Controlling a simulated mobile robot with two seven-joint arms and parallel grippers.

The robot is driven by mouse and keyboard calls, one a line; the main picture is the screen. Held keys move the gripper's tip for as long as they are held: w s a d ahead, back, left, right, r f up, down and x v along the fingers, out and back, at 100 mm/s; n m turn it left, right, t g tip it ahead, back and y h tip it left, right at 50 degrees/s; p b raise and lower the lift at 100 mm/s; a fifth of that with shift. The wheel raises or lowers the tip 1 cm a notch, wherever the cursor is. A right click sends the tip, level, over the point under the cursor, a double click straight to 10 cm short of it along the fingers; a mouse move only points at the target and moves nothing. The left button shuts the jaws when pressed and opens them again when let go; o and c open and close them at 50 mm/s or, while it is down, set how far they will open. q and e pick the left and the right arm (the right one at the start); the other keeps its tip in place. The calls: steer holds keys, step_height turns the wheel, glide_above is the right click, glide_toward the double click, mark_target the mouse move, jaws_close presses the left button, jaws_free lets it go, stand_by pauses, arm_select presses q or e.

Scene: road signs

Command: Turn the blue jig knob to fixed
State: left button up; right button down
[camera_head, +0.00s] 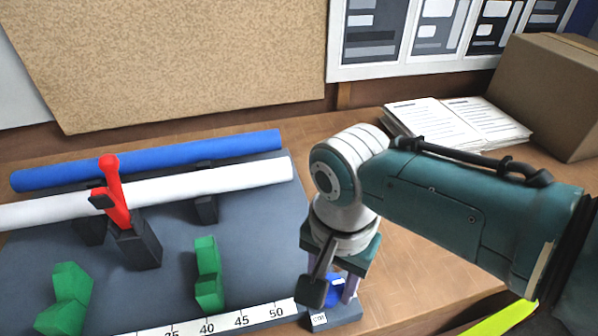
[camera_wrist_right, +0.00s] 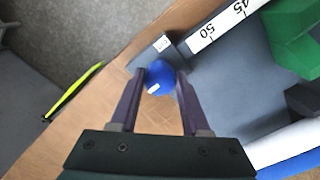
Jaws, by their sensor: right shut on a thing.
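The blue jig knob (camera_wrist_right: 159,76) is round, with a small white mark on its face, and sits on a small dark block (camera_head: 334,318) at the jig's corner. My right gripper (camera_wrist_right: 160,90) has its two purple fingers shut on either side of the knob. In the head view the knob (camera_head: 334,290) is partly hidden behind my right wrist and fingers. A white label on the block is partly visible, and I cannot read it clearly. My left gripper is not in view.
The dark jig plate (camera_head: 165,285) carries a blue tube (camera_head: 150,160), a white tube (camera_head: 200,182), a red lever (camera_head: 115,195), green blocks (camera_head: 207,272) and a white scale (camera_head: 230,322). Papers (camera_head: 455,122) and a cardboard box (camera_head: 550,90) stand at the back right.

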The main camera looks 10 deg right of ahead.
mark_target(332, 291)
stand_by(0.5)
steer(key=shift+c, duration=1.8)
jaws_free()
step_height(332, 291, up, 10)
steer(key=p, duration=0.3)
steer(key=s+d+r+n+t, duration=0.2)
steer(key=s+d+n, duration=0.25)
steer(key=s, duration=0.35)
steer(key=s+d+r+n+t, duration=0.1)
steer(key=s+d+r+n, duration=0.2)
steer(key=s+n, duration=0.35)
steer(key=w+p+v, duration=0.2)
steer(key=p+v, duration=0.8)
steer(key=w+r+p+v, duration=0.1)
steer(key=w+p+v, duration=0.1)
steer(key=p+v, duration=0.8)
steer(key=shift+d+t, duration=0.3)
steer(key=shift+d, duration=0.1)
